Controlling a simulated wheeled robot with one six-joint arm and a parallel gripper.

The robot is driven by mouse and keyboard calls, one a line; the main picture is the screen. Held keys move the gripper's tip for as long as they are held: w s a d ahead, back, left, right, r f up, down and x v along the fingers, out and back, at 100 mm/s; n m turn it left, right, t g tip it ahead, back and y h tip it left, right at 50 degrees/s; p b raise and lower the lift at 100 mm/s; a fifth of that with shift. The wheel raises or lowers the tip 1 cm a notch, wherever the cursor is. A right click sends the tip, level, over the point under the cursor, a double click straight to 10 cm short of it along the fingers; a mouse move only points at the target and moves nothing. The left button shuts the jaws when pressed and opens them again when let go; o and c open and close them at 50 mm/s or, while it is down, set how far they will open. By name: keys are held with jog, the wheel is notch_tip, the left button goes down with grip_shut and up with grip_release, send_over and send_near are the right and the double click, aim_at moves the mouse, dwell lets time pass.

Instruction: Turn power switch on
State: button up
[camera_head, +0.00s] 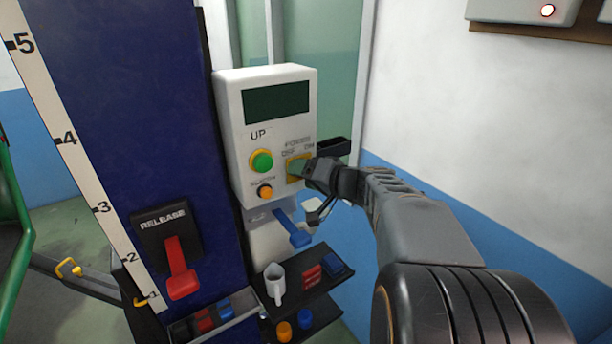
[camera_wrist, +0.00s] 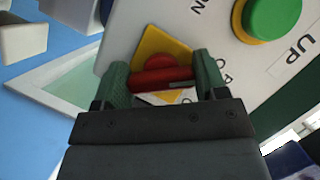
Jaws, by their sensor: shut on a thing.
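The power switch is a red knob (camera_wrist: 158,77) on a yellow plate (camera_wrist: 158,44) on the white control box (camera_head: 240,102). My gripper (camera_head: 303,169) reaches in from the right at the box's lower right and covers most of the switch in the head view. In the wrist view, my gripper's (camera_wrist: 162,72) two green-padded fingers are at either end of the red knob, shut on it. The knob lies roughly crosswise between the fingers. The "POWER" and "OFF/ON" lettering is partly hidden or blurred.
A green UP button (camera_head: 262,161) and a small orange button (camera_head: 265,192) sit left of the switch. The box's screen (camera_head: 275,101) is dark. A red RELEASE lever (camera_head: 180,270) is on the blue column.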

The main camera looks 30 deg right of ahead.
jog(key=shift+f, duration=0.1)
jog(key=m+b, duration=0.1)
jog(key=b, duration=0.1)
jog(key=m+y+b, duration=0.1)
jog(key=b, duration=0.2)
jog(key=shift+f+t, duration=0.25)
jog(key=shift+t, duration=0.05)
jog(key=m+t+y+b, duration=0.1)
jog(key=m+b, duration=0.3)
jog(key=b, duration=0.2)
jog(key=shift+r, duration=0.1)
jog(key=m+t+b, duration=0.1)
jog(key=m+b, duration=0.1)
jog(key=m+t+y+b, duration=0.1)
jog(key=m+b, duration=0.1)
jog(key=shift+r+m, duration=0.15)
jog(key=shift+m, duration=0.15)
jog(key=shift+r+m+t+h+b, duration=0.15)
jog(key=shift+m+t+b, duration=0.25)
jog(key=shift+m+b, duration=0.5)
jog(key=shift+m+t+h+b, duration=0.25)
jog(key=shift+m+t+b, duration=0.25)
jog(key=shift+m, duration=0.7)
jog(key=shift+r+m, duration=0.1)
jog(key=shift+m, duration=0.2)
jog(key=o, duration=0.9)
jog(key=shift+o, duration=0.2)
